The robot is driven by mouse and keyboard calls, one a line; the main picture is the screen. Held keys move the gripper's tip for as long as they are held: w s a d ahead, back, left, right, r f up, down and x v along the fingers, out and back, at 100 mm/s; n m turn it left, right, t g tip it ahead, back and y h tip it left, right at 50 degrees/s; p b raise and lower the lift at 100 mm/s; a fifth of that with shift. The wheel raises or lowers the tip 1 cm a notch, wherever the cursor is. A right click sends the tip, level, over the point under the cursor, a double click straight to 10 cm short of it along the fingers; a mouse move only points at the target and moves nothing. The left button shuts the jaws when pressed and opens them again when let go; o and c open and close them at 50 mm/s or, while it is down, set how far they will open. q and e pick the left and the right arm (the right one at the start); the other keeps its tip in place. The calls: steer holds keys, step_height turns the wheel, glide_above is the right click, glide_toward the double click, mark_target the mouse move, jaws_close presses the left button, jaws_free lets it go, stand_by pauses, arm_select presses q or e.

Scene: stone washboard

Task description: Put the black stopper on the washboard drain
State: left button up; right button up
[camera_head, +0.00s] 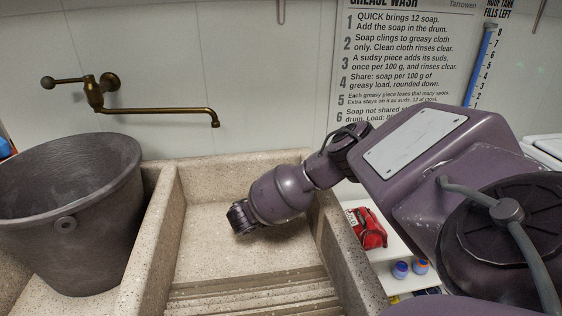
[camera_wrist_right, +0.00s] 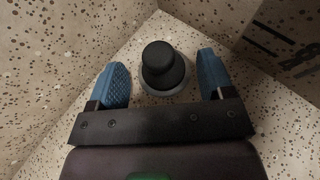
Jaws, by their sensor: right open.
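The black stopper (camera_wrist_right: 160,64) shows in the right wrist view, near a corner of the speckled stone basin. It has a round knob on top. A grey ring (camera_wrist_right: 172,97) shows around its lower edge; I cannot tell whether this is the drain's rim or part of the stopper. My right gripper (camera_wrist_right: 163,62) is open, its two blue fingers on either side of the stopper, with gaps to both. In the head view my right arm reaches down into the washboard basin (camera_head: 205,232) and hides the stopper. My left gripper is not in view.
Stone basin walls stand close around my right gripper. Ridges (camera_head: 250,290) line the basin's near part. A grey bucket (camera_head: 75,200) stands at left, and a brass tap (camera_head: 150,108) reaches over the basin. A red packet (camera_head: 370,230) lies right of the basin.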

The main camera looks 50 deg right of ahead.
steer(key=p+v, duration=0.2)
steer(key=v, duration=0.7)
steer(key=shift+r, duration=0.2)
steer(key=shift+a+r, duration=0.1)
steer(key=shift+a, duration=0.35)
steer(key=shift+s+a, duration=0.1)
